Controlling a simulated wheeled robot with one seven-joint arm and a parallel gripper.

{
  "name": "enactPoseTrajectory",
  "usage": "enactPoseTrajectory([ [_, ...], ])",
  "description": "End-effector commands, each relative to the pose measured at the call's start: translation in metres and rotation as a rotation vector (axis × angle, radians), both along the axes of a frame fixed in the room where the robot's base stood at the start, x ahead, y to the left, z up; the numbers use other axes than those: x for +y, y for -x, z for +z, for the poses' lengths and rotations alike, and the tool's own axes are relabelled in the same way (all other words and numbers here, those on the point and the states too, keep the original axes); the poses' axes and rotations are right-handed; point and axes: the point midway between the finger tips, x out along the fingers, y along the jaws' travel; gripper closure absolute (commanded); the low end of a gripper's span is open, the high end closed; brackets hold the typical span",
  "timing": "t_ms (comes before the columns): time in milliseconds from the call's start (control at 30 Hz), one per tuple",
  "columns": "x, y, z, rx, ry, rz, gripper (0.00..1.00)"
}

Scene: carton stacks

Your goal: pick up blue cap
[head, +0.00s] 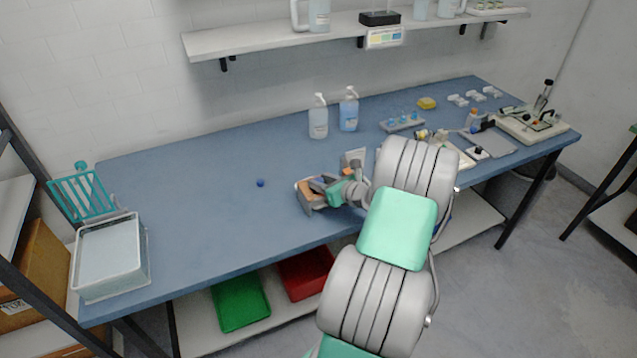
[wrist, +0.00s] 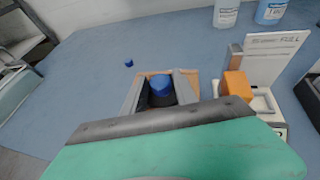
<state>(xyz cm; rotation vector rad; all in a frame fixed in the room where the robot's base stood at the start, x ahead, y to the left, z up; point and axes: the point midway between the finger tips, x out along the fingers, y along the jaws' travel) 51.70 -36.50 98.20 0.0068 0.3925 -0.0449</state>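A small round blue cap (head: 260,183) lies alone on the blue table, left of my gripper; it also shows in the wrist view (wrist: 129,63), ahead and left of the fingers. My gripper (head: 313,188) is low over the table near its front edge. In the wrist view, the gripper's fingers (wrist: 163,88) look spread apart. A second blue-topped piece (wrist: 160,86) with a dark body shows between them, over a brown-orange surface. I cannot tell if the fingers touch it. The lone cap is clear of the gripper.
A white device with an orange block (wrist: 237,86) stands close right of my gripper. Two pump bottles (head: 318,117) stand at the back. A teal rack (head: 82,196) and pale tray (head: 110,257) are at the left end. The table around the lone cap is clear.

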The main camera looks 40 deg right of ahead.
Motion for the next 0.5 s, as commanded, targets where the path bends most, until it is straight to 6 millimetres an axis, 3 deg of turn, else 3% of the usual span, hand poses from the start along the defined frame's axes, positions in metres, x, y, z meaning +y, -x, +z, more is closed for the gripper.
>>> enactPoseTrajectory([
  [400, 0.0001, 0.0002, 0.0001, 0.000, 0.000, 0.000, 1.00],
  [500, 0.0001, 0.0002, 0.0001, 0.000, 0.000, 0.000, 1.00],
])
